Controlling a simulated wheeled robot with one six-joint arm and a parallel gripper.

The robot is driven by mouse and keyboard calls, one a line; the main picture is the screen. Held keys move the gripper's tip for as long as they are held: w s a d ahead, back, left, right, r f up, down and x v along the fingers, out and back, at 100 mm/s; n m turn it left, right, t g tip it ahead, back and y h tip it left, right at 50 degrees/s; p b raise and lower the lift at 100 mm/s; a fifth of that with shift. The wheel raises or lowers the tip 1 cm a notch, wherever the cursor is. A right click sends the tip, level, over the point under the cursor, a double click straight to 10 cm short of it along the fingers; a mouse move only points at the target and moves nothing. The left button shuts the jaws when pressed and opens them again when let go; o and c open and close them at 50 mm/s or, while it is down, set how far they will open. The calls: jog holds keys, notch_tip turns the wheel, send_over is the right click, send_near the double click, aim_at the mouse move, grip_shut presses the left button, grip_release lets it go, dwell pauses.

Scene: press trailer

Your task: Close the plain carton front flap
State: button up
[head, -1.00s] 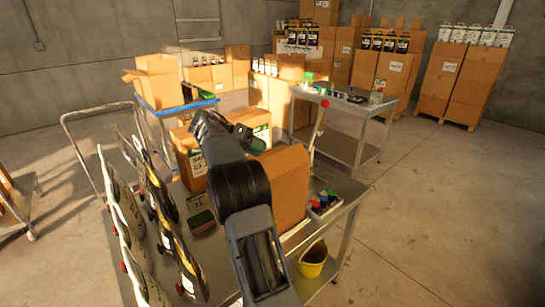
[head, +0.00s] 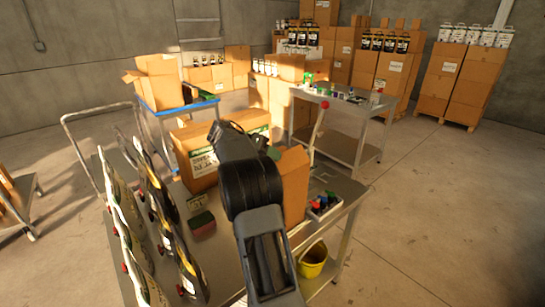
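The plain carton (head: 294,187) is a brown, unprinted box standing on the metal table, right of my arm. My arm covers its left part, so only its right side and part of its top show. I cannot make out how its front flap lies. My gripper (head: 272,153) is almost wholly hidden behind my dark wrist; only a small green bit shows beside the carton's top left edge. I cannot tell whether its fingers are open or shut, or whether it touches the carton.
A printed carton (head: 200,165) stands left of my arm. Several upright bags (head: 165,225) line the table's left side. A tray of small bottles (head: 325,204) sits to the right. A yellow bucket (head: 312,262) is below. The floor at right is clear.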

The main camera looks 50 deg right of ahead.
grip_shut()
jog(key=shift+w+f+g+p, duration=0.15)
jog(key=shift+w+g+p, duration=0.1)
jog(key=shift+g+p, duration=0.25)
jog(key=shift+f+n, duration=0.2)
jog(key=shift+n, duration=0.1)
jog(key=shift+c, duration=0.5)
grip_release()
jog(key=o, duration=0.4)
jog(key=shift+o, duration=0.2)
